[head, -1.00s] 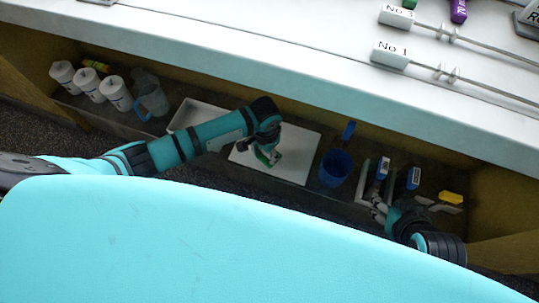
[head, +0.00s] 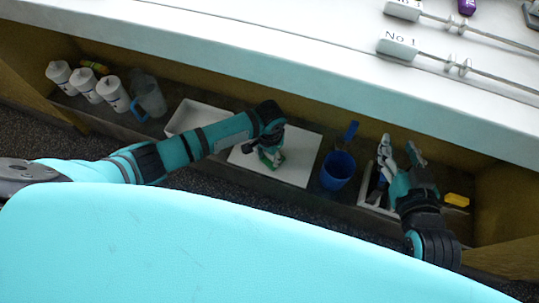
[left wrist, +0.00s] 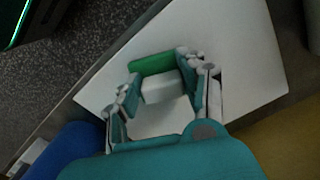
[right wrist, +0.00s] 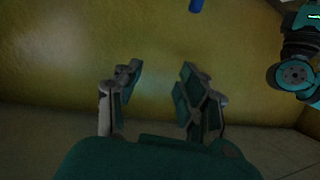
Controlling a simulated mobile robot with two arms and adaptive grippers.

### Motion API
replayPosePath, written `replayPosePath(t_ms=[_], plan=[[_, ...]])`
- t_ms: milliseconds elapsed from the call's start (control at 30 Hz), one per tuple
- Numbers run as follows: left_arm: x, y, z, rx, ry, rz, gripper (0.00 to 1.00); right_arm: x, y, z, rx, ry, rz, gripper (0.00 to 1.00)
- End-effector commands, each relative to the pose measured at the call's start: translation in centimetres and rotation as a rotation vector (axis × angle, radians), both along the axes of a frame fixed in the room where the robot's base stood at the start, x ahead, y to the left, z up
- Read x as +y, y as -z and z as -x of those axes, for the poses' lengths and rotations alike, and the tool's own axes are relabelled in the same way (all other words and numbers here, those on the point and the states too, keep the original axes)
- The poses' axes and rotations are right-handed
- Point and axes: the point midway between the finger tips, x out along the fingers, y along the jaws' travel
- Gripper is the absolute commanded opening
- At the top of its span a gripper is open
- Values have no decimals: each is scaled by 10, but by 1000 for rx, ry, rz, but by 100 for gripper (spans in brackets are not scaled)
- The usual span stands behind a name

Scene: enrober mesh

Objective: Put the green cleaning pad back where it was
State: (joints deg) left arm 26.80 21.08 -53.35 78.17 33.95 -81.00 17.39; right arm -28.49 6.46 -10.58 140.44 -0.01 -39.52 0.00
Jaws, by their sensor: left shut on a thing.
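The green cleaning pad (left wrist: 152,64), with a white block under its green strip, is between the fingers of my left gripper (left wrist: 160,88) in the left wrist view. My left gripper (head: 268,157) is shut on it. In the head view the gripper is over a white board (head: 300,165) on the shelf, and the pad is mostly hidden. I cannot tell whether the pad touches the board. My right gripper (head: 401,148) is open and empty at the right of the shelf; its spread fingers also show in the right wrist view (right wrist: 157,85).
A blue cup (head: 337,172) stands right of the board. A white holder (head: 370,197) and a yellow block (head: 456,199) are near my right gripper. A white tray (head: 186,117), a clear jug (head: 150,98) and white bottles (head: 84,84) are to the left. The white counter (head: 250,50) is above.

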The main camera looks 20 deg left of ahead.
Motion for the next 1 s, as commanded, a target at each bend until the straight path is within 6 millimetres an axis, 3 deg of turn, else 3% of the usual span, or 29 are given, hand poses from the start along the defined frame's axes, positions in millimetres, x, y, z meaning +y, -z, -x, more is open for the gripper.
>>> replayPosePath(t_ms=[233,267,400,767,1000], plan=[[0,3,0,0,-1,1,16,0,0,0,-2,0,0,40],[0,2,0,0,0,1,45,0,-1,0,-3,0,-1,40],[0,2,0,0,0,0,63,0,-1,0,-3,0,-1,40],[0,-2,0,-1,0,0,65,0,-1,0,3,0,1,40],[0,-25,-1,-2,0,1,65,-12,32,23,221,16,52,40]])
